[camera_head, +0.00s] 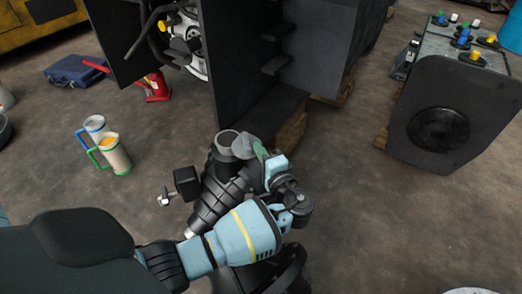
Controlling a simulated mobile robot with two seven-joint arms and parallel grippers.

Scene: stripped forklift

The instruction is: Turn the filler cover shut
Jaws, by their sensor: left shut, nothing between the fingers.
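A dark round neck with an open top (228,143) rises from a black ribbed body in the middle of the view. A flat grey-green piece, which looks like the filler cover (244,147), sits at the right edge of that neck. It does not lie over the opening. My left gripper (260,155) is shut with nothing between its fingers, right beside the cover. Whether they touch cannot be told. My left arm reaches in from the lower left and hides part of the ribbed body. My right gripper is not in view.
The dark forklift body (240,65) stands just behind the neck. A black block (187,182) juts out left of the ribbed body. Two jugs (115,158) stand on the floor to the left. A grey box with coloured caps (455,100) stands at the right.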

